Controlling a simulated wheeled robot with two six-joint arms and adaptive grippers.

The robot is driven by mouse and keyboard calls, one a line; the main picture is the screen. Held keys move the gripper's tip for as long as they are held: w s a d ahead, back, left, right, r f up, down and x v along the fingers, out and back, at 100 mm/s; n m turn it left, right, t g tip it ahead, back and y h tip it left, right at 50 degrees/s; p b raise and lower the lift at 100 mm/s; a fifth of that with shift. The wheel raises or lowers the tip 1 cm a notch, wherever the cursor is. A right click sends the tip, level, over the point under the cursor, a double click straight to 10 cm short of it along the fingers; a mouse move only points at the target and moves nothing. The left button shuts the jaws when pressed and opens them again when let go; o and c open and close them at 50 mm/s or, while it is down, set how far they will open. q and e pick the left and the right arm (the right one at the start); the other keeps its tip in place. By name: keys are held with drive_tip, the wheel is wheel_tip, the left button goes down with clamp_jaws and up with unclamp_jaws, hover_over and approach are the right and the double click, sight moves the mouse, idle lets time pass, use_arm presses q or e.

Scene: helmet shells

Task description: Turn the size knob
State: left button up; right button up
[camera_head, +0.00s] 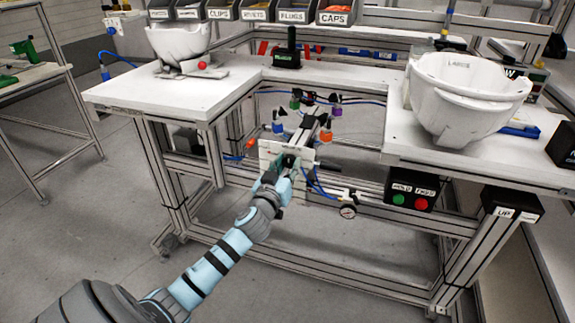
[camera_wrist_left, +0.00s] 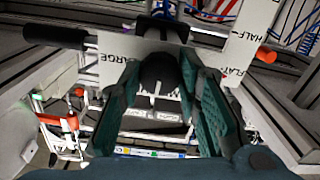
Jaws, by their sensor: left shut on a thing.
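The size knob (camera_wrist_left: 158,72) is a round black knob with a white mark, between the fingers in the left wrist view. It sits on a white plate with lettering such as "LARGE" (camera_wrist_left: 112,48); the plate also shows in the head view (camera_head: 266,149). My left gripper (camera_head: 286,166) is at this plate, and its green-padded fingers (camera_wrist_left: 160,100) are shut on the knob from both sides. In the head view the gripper mostly hides the knob. My right gripper is not in view.
White helmet shells stand on the left bench (camera_head: 180,42) and right bench (camera_head: 462,95). A fixture with coloured knobs (camera_head: 315,112) is behind the plate. Floor in front is clear.

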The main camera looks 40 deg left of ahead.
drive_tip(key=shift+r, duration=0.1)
use_arm(q)
drive_tip(key=m+p, duration=0.1)
drive_tip(key=m, duration=0.4)
drive_tip(key=shift+r, duration=0.1)
drive_tip(key=m+p, duration=0.2)
drive_tip(key=m, duration=0.3)
drive_tip(key=shift+m, duration=0.3)
drive_tip(key=m+p, duration=0.1)
drive_tip(key=m, duration=0.2)
drive_tip(key=shift+m+p, duration=0.3)
drive_tip(key=shift+m, duration=1.4)
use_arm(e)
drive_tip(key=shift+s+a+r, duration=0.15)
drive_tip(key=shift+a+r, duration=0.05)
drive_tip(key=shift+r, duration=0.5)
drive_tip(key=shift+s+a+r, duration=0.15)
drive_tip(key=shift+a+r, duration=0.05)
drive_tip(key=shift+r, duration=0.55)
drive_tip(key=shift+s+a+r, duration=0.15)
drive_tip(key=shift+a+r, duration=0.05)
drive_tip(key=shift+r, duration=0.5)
use_arm(q)
drive_tip(key=o, duration=1.1)
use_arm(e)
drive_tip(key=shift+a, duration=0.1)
use_arm(q)
drive_tip(key=shift+o, duration=0.2)
